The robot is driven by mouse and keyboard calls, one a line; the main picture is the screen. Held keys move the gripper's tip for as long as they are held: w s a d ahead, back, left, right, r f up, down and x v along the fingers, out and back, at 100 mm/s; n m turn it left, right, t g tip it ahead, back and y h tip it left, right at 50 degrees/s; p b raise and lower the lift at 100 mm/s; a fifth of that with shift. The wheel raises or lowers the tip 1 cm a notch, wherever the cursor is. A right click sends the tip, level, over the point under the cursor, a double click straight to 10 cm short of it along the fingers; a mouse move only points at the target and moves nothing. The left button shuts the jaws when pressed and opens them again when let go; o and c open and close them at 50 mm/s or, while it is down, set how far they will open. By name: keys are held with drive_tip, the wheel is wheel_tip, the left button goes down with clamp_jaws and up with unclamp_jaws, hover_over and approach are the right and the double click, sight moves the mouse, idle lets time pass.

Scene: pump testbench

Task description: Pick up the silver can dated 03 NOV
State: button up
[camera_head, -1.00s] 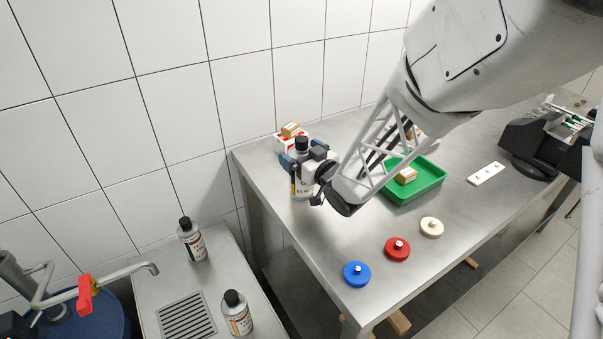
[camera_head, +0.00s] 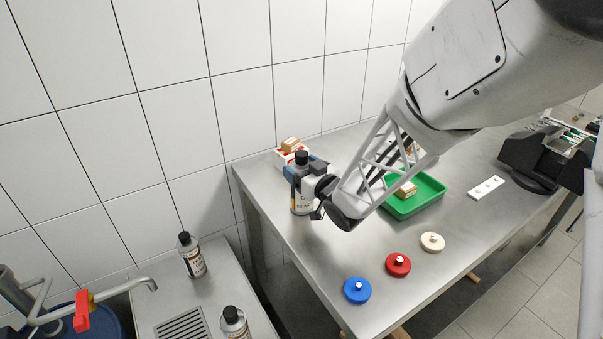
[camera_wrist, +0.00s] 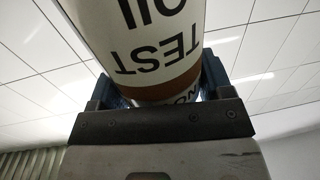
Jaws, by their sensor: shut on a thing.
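A silver can with a black cap and white label (camera_head: 301,204) is between the fingers of my gripper (camera_head: 305,171), at the far left of the steel table. My gripper is shut on it near the upper body. The can is upright; I cannot tell whether its base touches the table. In the wrist view the can (camera_wrist: 150,40) fills the space between the fingers (camera_wrist: 160,92). Its label reads TEST OIL upside down, with a brown band. Further letters are partly hidden, so the date is not readable. Two similar cans (camera_head: 192,257) (camera_head: 235,323) stand on the lower left counter.
A red-and-white box (camera_head: 282,158) with a wooden block stands behind the held can. A green tray (camera_head: 430,195) lies to the right. Blue (camera_head: 357,290), red (camera_head: 398,265) and cream (camera_head: 432,242) knobbed discs lie near the front edge. The table between can and discs is clear.

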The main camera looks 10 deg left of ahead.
sight(305, 160)
drive_tip(key=shift+r, duration=0.55)
wheel_tip(305, 160, up, 2)
drive_tip(key=shift+s+r, duration=0.15)
drive_tip(key=shift+r, duration=0.1)
drive_tip(key=s+d, duration=0.4)
drive_tip(key=s, duration=0.3)
drive_tip(key=s+d+r, duration=0.1)
drive_tip(key=s+d, duration=0.2)
drive_tip(key=s, duration=0.3)
drive_tip(key=shift+s+d, duration=0.35)
drive_tip(key=shift+r, duration=0.1)
drive_tip(key=shift+w, duration=0.1)
